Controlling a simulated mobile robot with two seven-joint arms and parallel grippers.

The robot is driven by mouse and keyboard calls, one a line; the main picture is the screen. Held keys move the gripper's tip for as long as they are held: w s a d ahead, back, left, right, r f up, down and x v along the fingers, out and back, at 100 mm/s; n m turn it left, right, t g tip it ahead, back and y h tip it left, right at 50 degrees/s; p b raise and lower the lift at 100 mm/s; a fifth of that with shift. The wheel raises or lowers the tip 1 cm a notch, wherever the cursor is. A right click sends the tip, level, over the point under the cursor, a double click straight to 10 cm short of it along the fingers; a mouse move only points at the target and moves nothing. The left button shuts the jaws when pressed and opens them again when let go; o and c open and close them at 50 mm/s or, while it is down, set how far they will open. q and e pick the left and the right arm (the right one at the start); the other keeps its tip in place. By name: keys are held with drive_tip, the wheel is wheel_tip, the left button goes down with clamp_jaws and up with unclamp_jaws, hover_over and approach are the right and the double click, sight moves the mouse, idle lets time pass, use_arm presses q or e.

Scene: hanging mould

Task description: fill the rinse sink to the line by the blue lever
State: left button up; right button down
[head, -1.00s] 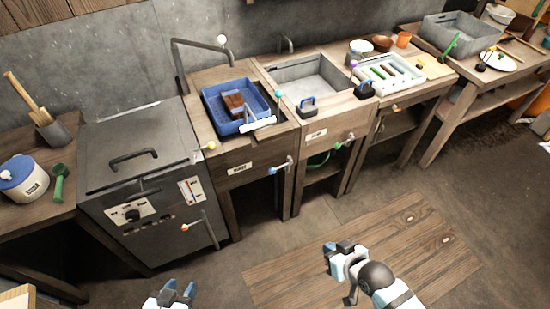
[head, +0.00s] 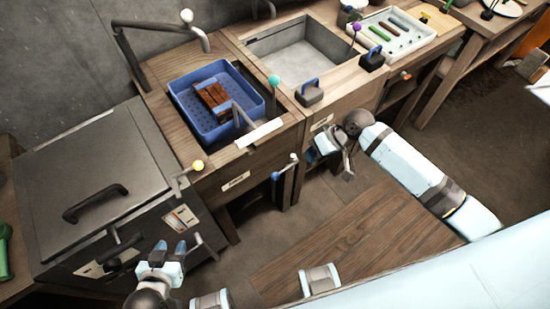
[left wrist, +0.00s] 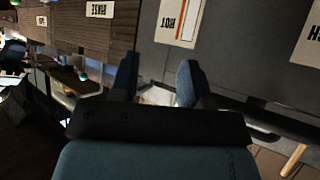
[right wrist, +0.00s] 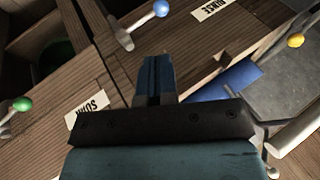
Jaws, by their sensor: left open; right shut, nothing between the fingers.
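The rinse sink, at the left of the wooden bench (head: 185,145), has a blue slotted basket (head: 205,130) with a brown block in it. Its water and fill line cannot be made out. The blue lever (head: 293,158) sticks out from the front; it also shows at the top of the right wrist view (right wrist: 160,8), beside the RINSE label (right wrist: 212,10). My right gripper (head: 320,150) is shut and empty, in front of the bench, right of the blue lever and apart from it. My left gripper (head: 171,250) is open and empty before the grey cabinet.
A grey-lidded cabinet (head: 90,190) stands left. A yellow-knobbed lever (head: 197,165) and a teal-knobbed one (head: 274,80) are near the basket. A grey empty-looking basin (head: 300,55) lies to the right. A green-knobbed lever (right wrist: 22,104) shows in the right wrist view. A bent pipe (head: 155,25) rises behind the basket.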

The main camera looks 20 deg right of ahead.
drive_tip(key=w, duration=0.1)
approach(279, 174)
drive_tip(key=x, duration=0.7)
drive_tip(key=shift+s+a+f+b, duration=0.15)
drive_tip(key=shift+a+b, duration=0.1)
drive_tip(key=shift+b, duration=0.15)
idle(0.5)
